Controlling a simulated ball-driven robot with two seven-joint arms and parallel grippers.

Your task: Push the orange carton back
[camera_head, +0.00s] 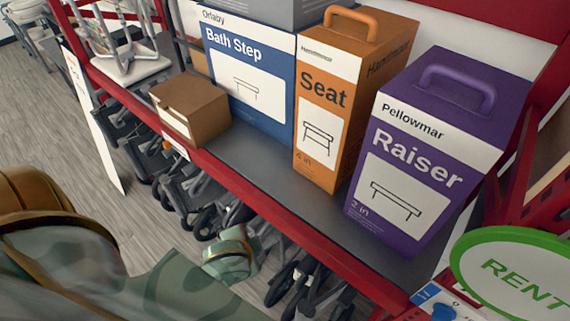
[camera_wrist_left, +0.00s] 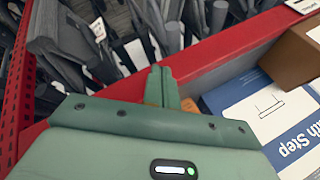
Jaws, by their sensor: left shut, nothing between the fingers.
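The orange carton (camera_head: 321,108), marked "Seat" with a handle on top, stands upright on the grey shelf (camera_head: 262,158) between a blue and a purple carton. Its face looks slightly forward of the blue one's. A strip of bare shelf lies in front of it. My left gripper (camera_wrist_left: 163,85) is shut and empty in the left wrist view, over the red shelf edge. Small orange patches (camera_wrist_left: 188,105) show beside its fingers, mostly hidden. In the head view my left arm reaches in at lower left, below the shelf edge; its fingertips are not clear there. My right gripper is not in view.
The blue "Bath Step" carton (camera_head: 247,80) and purple "Raiser" carton (camera_head: 415,170) flank the orange one. A small brown box (camera_head: 190,108) sits near the shelf's red front edge (camera_head: 268,222). A green-rimmed "RENT" sign (camera_head: 520,270) stands at lower right. Dark wheeled frames fill the space below.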

